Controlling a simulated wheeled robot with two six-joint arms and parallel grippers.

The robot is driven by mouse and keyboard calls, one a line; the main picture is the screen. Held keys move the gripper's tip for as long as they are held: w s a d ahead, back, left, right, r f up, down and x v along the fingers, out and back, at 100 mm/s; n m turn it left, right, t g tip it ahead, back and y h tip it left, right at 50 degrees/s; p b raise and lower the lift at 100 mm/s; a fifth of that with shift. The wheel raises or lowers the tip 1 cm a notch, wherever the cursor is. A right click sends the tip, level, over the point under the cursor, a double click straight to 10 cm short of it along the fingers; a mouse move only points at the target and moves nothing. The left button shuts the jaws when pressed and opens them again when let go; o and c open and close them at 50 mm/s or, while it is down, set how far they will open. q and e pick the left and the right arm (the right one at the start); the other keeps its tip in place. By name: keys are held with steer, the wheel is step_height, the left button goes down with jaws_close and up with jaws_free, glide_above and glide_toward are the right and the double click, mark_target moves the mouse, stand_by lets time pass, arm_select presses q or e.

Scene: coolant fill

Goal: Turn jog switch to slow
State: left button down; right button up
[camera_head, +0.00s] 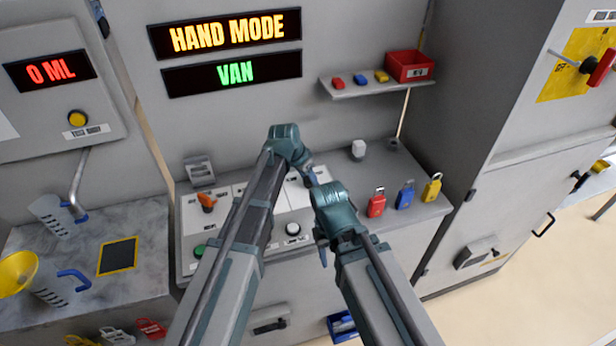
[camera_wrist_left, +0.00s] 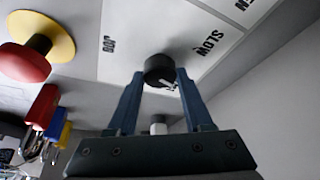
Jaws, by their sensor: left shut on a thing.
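The black jog switch knob (camera_wrist_left: 159,68) sits on a white panel in the left wrist view, between the printed words JOG (camera_wrist_left: 107,44) and SLOW (camera_wrist_left: 209,42). A pale mark shows on its side nearest my gripper; I cannot tell which setting it marks. My left gripper (camera_wrist_left: 160,85) is shut on the knob, one finger on each side. In the head view my left gripper (camera_head: 309,178) reaches the back right of the control panel, and its wrist hides the knob. My right gripper (camera_head: 321,252) hangs over the panel's right side; its fingers are mostly hidden.
An emergency button (camera_wrist_left: 30,60), red on yellow, is beside the knob. An orange switch (camera_head: 206,201), a green button (camera_head: 199,250) and a white button (camera_head: 292,229) are on the panel. Red (camera_head: 376,203), blue (camera_head: 405,195) and yellow (camera_head: 432,188) padlocks stand to the right.

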arm_select(q)
steer(key=n+y, duration=0.1)
steer(key=n, duration=0.2)
steer(key=n+t+y, duration=0.1)
steer(key=n, duration=0.2)
steer(key=shift+s+d, duration=0.1)
steer(key=shift+d, duration=0.1)
steer(key=n+y, duration=0.1)
steer(key=n, duration=0.2)
steer(key=n+y, duration=0.1)
steer(key=n, duration=0.2)
steer(key=shift+d+y, duration=0.1)
steer(key=shift+y, duration=0.2)
steer(key=shift+c, duration=1.5)
jaws_free()
steer(key=shift+r, duration=0.1)
